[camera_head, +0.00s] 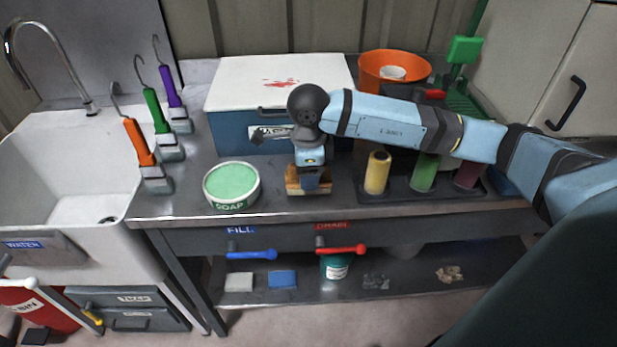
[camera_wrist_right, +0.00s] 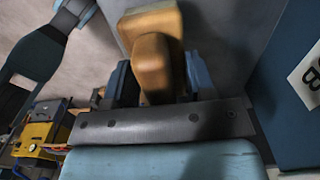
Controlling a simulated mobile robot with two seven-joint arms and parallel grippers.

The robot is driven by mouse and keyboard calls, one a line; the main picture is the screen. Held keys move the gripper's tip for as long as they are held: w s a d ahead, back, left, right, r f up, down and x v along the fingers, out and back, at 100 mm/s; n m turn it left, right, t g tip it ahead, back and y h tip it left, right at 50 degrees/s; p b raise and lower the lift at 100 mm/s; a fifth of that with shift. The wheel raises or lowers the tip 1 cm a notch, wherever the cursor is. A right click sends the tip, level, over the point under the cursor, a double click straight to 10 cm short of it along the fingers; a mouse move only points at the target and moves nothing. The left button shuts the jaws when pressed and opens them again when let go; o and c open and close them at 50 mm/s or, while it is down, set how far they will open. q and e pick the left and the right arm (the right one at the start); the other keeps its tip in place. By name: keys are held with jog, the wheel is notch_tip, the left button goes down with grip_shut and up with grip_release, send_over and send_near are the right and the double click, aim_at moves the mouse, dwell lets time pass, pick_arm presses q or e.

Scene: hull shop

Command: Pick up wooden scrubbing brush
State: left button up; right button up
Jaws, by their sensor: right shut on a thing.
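The wooden scrubbing brush (camera_head: 295,184) is at the bench's front edge in the head view, below my right gripper (camera_head: 309,178). Its brown wooden body (camera_wrist_right: 155,62) fills the middle of the right wrist view, between the two blue fingers. My right gripper (camera_wrist_right: 158,85) is shut on the brush and points down. The gripper covers much of the brush in the head view. I cannot tell whether the brush touches the bench. My left gripper is not in view.
A green soap tub (camera_head: 232,186) stands left of the brush. A white-lidded blue box (camera_head: 230,128) is behind it. A black tray (camera_head: 400,196) with coloured rollers stands to the right. An orange bowl (camera_head: 372,62) is at the back. Blue (camera_head: 250,254) and red (camera_head: 341,249) handles stick out below.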

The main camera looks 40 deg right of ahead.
notch_tip(320, 180, up, 18)
dwell(0.3)
jog(key=o, duration=0.4)
jog(key=c, duration=0.3)
